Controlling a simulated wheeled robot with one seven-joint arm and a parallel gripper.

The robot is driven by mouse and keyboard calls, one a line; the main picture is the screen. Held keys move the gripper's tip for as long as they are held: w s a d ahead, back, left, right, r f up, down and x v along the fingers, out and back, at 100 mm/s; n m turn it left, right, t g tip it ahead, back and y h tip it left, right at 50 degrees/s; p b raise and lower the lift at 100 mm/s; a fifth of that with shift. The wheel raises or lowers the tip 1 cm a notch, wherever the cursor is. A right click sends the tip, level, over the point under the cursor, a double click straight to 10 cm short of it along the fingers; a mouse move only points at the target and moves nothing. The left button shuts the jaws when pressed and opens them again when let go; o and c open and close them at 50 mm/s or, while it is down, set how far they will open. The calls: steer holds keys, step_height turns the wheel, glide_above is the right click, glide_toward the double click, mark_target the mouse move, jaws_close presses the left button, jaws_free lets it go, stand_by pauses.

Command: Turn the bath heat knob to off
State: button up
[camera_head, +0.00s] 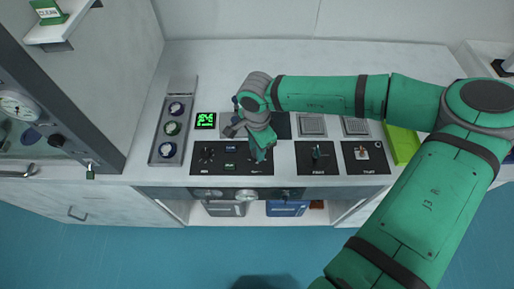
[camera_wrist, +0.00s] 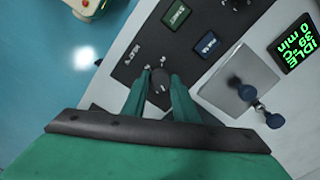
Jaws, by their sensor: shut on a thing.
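The black control panel (camera_head: 230,170) lies on the white bench, and it also shows in the wrist view (camera_wrist: 135,70). My gripper (camera_head: 260,155) reaches down to the panel's right part. In the wrist view its two green fingers (camera_wrist: 160,92) are closed around a dark round knob (camera_wrist: 160,86), one on each side. The knob's pointer direction cannot be made out clearly. In the head view my gripper hides this knob. The green-lit display (camera_wrist: 298,45) reads IDLE, 39 °C, 0 min; it also shows in the head view (camera_head: 205,120).
A green button (camera_wrist: 175,14) and a blue button (camera_wrist: 208,43) sit close by on the panel. A second dark knob (camera_head: 207,152) is at the panel's left. A grey plate (camera_wrist: 232,82) with a handle lies beside the panel. Two more black panels (camera_head: 316,166) (camera_head: 366,168) lie to the right.

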steer(key=n, duration=0.5)
stand_by(0.7)
steer(key=o, duration=1.1)
steer(key=shift+c, duration=0.2)
step_height(320, 180, up, 11)
steer(key=shift+f, duration=0.1)
